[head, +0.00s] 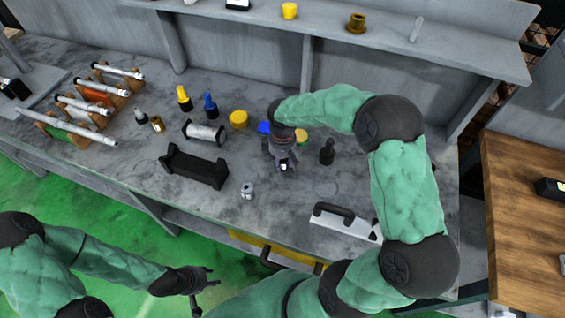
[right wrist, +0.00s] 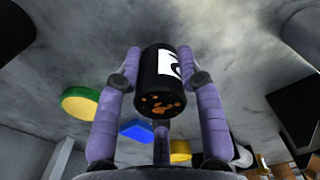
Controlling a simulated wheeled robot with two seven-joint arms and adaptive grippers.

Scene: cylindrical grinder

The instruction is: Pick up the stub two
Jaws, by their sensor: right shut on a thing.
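A short black cylinder with a white label and brown flecks on its near end, which I take to be stub two (right wrist: 160,85), is between the fingers of my right gripper (right wrist: 160,82) in the right wrist view. The label is turned partly away, so its mark is only partly seen. In the head view my right gripper (head: 284,168) is shut on it, low over the middle of the grey bench; the fingers hide most of it. I cannot tell whether it touches the bench top. My left gripper (head: 203,287) is open and empty, off the bench's front edge.
A small silver cylinder (head: 247,191), a black cradle (head: 195,167) and a cradle with a metal roll (head: 204,132) lie left of the right gripper. A dark upright piece (head: 327,152) and a white handled block (head: 345,219) are right. Racked shafts (head: 83,106) stand far left.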

